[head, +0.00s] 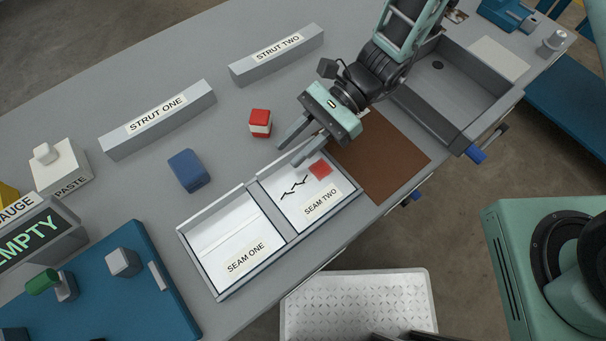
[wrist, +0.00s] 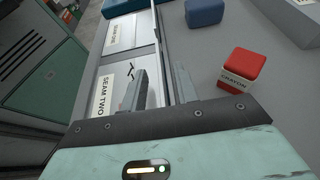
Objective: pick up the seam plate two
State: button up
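Seam plate two (head: 325,190) is a white panel labelled SEAM TWO, with a jagged black line and a red patch on it. It lies in the right bay of a grey two-bay tray (head: 273,213). The plate also shows in the wrist view (wrist: 117,88), left of my fingers. My gripper (head: 289,153) is open and empty, over the tray's back edge by the plate. In the wrist view the tray's raised back wall (wrist: 160,45) runs between my fingertips (wrist: 160,80). I cannot tell whether the fingers touch the wall or plate.
Seam plate one (head: 232,232) fills the left bay. A red and white crayon block (head: 260,123) and a blue block (head: 188,170) stand behind the tray. Strut one (head: 158,118) and strut two (head: 277,54) lie further back. A brown mat (head: 385,160) is right of the tray.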

grip_shut()
jog(key=shift+r, duration=0.1)
notch_tip(320, 180, up, 10)
dwell(0.7)
